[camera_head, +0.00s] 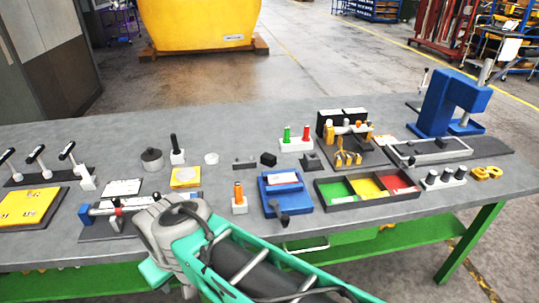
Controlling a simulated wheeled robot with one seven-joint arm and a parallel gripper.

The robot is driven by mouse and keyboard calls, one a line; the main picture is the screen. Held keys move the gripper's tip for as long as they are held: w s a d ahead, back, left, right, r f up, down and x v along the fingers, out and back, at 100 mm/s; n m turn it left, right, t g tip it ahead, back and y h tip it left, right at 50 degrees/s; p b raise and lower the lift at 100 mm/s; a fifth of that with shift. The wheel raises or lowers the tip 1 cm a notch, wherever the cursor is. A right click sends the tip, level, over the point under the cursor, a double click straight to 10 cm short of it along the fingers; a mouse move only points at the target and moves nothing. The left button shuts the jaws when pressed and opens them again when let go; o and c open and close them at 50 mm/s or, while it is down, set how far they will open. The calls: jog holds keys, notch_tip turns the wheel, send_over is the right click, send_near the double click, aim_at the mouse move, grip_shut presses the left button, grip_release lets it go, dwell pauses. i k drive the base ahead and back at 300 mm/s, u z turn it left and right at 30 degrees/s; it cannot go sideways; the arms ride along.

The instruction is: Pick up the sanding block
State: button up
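I cannot tell for sure which item is the sanding block. A small black block (268,159) lies near the middle of the grey workbench, and it is the likeliest match. A low grey block (244,164) with small knobs or holes lies just left of it, with a narrow gap between them. My arm reaches in from the bottom, with its grey and teal links in front of the bench's near edge. My gripper's fingers do not show, and nothing is seen held.
The workbench (120,140) is crowded: a blue box (284,195), an orange-handled tool in a white holder (239,203), a three-colour tray (319,190), a red-and-green button stand (296,141) and a blue press (445,103). The back left strip is clear.

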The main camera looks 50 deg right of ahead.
aim_at(267, 159)
jog(key=z, duration=0.35)
jog(key=k, duration=0.45)
jog(key=z, duration=0.9)
jog(key=i, duration=0.2)
jog(key=u, duration=2.1)
jog(key=k, duration=0.95)
jog(key=z, duration=1)
jog(key=i, duration=1.5)
